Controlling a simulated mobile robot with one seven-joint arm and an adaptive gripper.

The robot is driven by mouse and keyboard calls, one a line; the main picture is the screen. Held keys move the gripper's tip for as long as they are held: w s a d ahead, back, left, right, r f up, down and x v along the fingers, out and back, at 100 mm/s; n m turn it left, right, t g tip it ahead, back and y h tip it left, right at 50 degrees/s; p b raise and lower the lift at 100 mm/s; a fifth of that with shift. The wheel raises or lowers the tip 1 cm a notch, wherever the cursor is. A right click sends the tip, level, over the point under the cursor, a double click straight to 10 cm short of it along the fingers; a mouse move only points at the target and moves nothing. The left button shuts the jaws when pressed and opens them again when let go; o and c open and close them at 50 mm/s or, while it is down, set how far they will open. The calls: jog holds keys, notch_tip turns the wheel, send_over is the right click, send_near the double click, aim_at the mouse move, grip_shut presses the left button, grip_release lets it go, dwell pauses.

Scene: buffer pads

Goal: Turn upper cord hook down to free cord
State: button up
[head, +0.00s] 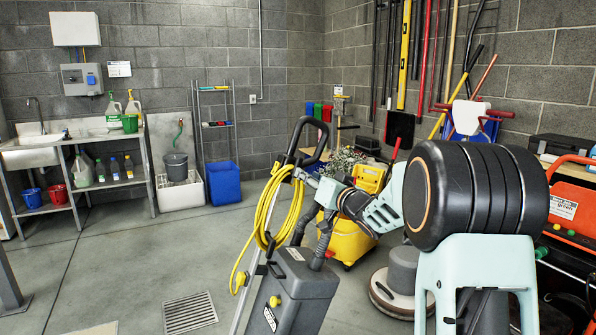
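The yellow cord (268,208) hangs in a long looped bundle on the handle post of a grey floor machine (300,288). Its top bends over near the upper cord hook, just below the black loop handle (306,130); the hook is too small to make out clearly, so I cannot tell which way it points.
A yellow mop bucket (346,240) stands behind my gripper, and a round floor machine (398,285) is to its right. An orange machine (574,205) is at the far right. A sink bench (75,190) and blue bin (223,183) line the back. The left floor is open, with a drain grate (189,312).

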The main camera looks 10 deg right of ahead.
jog(key=x, duration=0.8)
jog(key=shift+w, duration=0.15)
jog(key=shift+c, duration=0.7)
grip_shut()
